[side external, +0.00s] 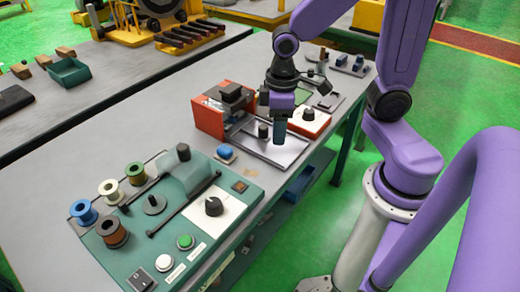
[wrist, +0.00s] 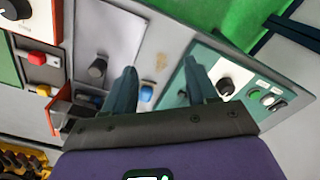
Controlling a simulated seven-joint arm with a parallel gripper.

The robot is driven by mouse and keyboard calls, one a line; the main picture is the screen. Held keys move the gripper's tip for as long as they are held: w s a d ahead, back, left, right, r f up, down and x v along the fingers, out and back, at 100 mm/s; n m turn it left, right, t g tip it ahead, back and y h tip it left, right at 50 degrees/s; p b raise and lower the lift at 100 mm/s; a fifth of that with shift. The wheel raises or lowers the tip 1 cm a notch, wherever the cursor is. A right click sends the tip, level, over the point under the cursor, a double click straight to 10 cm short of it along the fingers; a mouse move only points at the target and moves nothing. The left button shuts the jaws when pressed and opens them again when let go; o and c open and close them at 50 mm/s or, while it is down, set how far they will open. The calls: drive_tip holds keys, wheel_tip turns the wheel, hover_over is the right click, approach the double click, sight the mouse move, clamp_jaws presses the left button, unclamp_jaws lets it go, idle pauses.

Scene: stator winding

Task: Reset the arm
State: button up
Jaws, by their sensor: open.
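My gripper (side external: 281,128) hangs from my purple arm above the grey plate (side external: 262,150) near the middle of the bench in the side external view. In the wrist view its two dark teal fingers (wrist: 163,88) are spread apart with nothing between them. The gripper is open and empty. A dark knob (side external: 263,131) stands on the grey plate, close to the left of the fingers; it also shows in the wrist view (wrist: 97,67).
A green winding panel (side external: 200,215) with wire spools (side external: 112,228), a black knob and buttons fills the near end of the bench. A blue button (side external: 225,151) sits between it and the plate. A red box (side external: 210,118) stands left of my gripper. Small parts (side external: 350,62) lie at the far end.

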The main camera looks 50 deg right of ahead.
drive_tip(key=s+r+n, duration=0.3)
drive_tip(key=s+n, duration=0.2)
drive_tip(key=s, duration=0.6)
drive_tip(key=shift+s+a, duration=0.35)
drive_tip(key=shift+a, duration=0.1)
drive_tip(key=shift+s+d+r+n, duration=0.15)
drive_tip(key=shift+s+n, duration=0.25)
drive_tip(key=shift+s, duration=0.1)
drive_tip(key=r+m, duration=0.2)
drive_tip(key=m, duration=0.3)
hover_over(264, 127)
wheel_tip(264, 127, down, 18)
drive_tip(key=shift+r, duration=0.15)
